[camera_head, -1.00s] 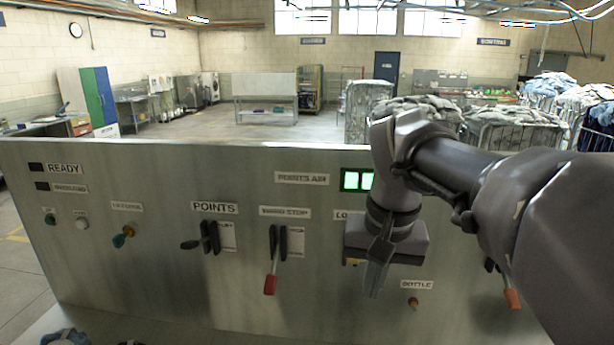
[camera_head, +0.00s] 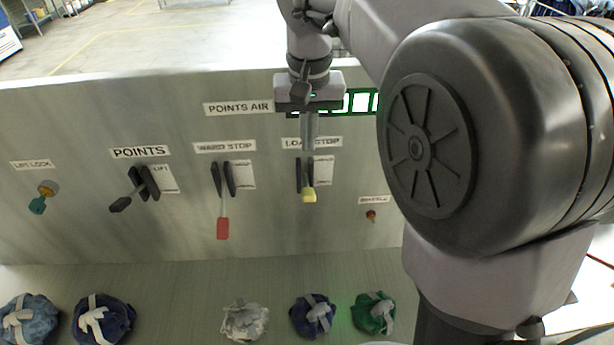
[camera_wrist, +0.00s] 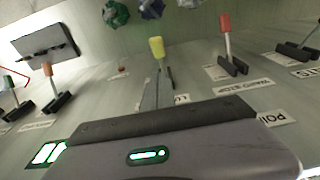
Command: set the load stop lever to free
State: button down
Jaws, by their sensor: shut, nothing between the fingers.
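The load stop lever (camera_head: 309,194) has a yellow handle and hangs downward below its slotted black bracket on the grey panel. Its label LOAD STOP (camera_head: 325,142) is partly covered by my gripper. My gripper (camera_head: 309,147) is shut and empty, pointing down just above the lever in the head view. In the wrist view the yellow handle (camera_wrist: 156,47) stands just beyond the shut fingers (camera_wrist: 152,92), which overlap part of the bracket. I cannot tell whether the fingers touch the lever.
The red ward stop lever (camera_head: 223,227) and the black points lever (camera_head: 122,204) are to the left. A small red knob (camera_head: 371,215) is to the right. Several tied bags, one of them green (camera_head: 374,313), lie below the panel. My arm hides the panel's right side.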

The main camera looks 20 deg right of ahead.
send_near(309, 193)
jog(key=f, duration=0.1)
jog(key=w+f, duration=0.1)
jog(key=f, duration=0.1)
jog(key=w+f, duration=0.1)
jog(key=f, duration=0.1)
jog(key=shift+d+f+b, duration=0.15)
jog(key=shift+f+b, duration=0.1)
jog(key=shift+b, duration=0.15)
jog(key=shift+s+f, duration=0.25)
jog(key=shift+f, duration=0.1)
jog(key=shift+w, duration=0.1)
jog(key=f+b, duration=0.1)
jog(key=b, duration=0.1)
jog(key=s+f+t+b, duration=0.1)
jog(key=b, duration=0.2)
jog(key=shift+f, duration=0.1)
notch_tip(309, 193, down, 11)
jog(key=s+t+h+b, duration=0.1)
jog(key=t+b, duration=0.6)
jog(key=b, duration=2.5)
jog(key=shift+s+a+t+h, duration=0.35)
jog(key=shift+s+t+h, duration=0.05)
jog(key=shift+s, duration=0.5)
